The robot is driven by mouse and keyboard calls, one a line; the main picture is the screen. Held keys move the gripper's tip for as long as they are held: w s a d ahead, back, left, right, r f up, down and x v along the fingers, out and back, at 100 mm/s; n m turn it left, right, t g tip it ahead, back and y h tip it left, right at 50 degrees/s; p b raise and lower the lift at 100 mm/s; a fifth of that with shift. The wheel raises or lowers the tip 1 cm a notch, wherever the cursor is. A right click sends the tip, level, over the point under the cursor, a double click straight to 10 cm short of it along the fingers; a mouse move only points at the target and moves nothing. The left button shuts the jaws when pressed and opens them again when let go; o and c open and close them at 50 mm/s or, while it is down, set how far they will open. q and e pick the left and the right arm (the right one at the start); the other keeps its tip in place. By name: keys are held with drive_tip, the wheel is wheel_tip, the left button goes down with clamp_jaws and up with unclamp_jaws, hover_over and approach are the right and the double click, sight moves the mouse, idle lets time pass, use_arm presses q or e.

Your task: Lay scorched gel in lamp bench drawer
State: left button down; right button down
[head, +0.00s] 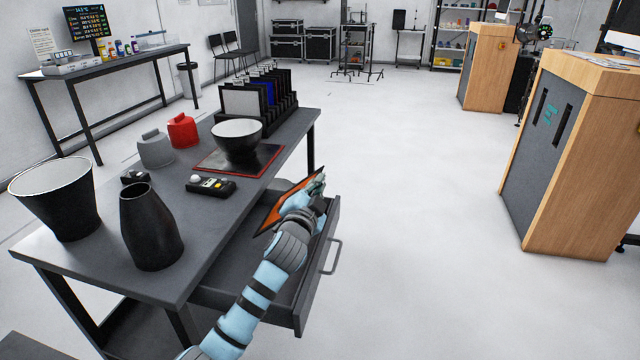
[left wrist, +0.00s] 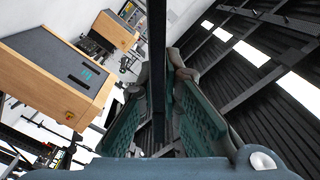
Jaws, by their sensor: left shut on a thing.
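The scorched gel (head: 284,206) is an orange sheet with a dark frame, held tilted above the open drawer. My left gripper (head: 318,186) is shut on its edge. In the left wrist view the sheet shows edge-on as a dark upright strip (left wrist: 157,60) between the fingers (left wrist: 158,105). The drawer (head: 318,268) is pulled out of the lamp bench (head: 210,255), with its handle facing right. My arm hides part of the drawer's inside; what shows of it is bare. My right gripper is not in view.
On the bench stand a wide black reflector (head: 62,205), a tall dark one (head: 150,232), a bowl (head: 238,143) on a red-edged mat, a small meter (head: 211,187) and a rack of framed gels (head: 262,98). Open floor (head: 420,200) lies to the right.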

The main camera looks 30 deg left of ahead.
use_arm(q)
drive_tip(key=a+f+b, duration=0.1)
drive_tip(key=a+f, duration=0.1)
drive_tip(key=s+a+f+b, duration=0.1)
drive_tip(key=a+f+b, duration=0.1)
drive_tip(key=s+a+f+b, duration=0.1)
drive_tip(key=a+f, duration=0.1)
drive_tip(key=shift+s+a+f+b, duration=0.1)
drive_tip(key=shift+a+f+b, duration=0.1)
drive_tip(key=shift+f+b, duration=0.2)
drive_tip(key=shift+s+a+f+b, duration=0.2)
drive_tip(key=shift+a+f+b, duration=0.1)
drive_tip(key=shift+a+f, duration=0.2)
drive_tip(key=shift+a, duration=0.2)
drive_tip(key=shift+f+b, duration=0.3)
drive_tip(key=shift+b, duration=0.05)
drive_tip(key=c, duration=1.7)
unclamp_jaws()
drive_tip(key=shift+s, duration=0.15)
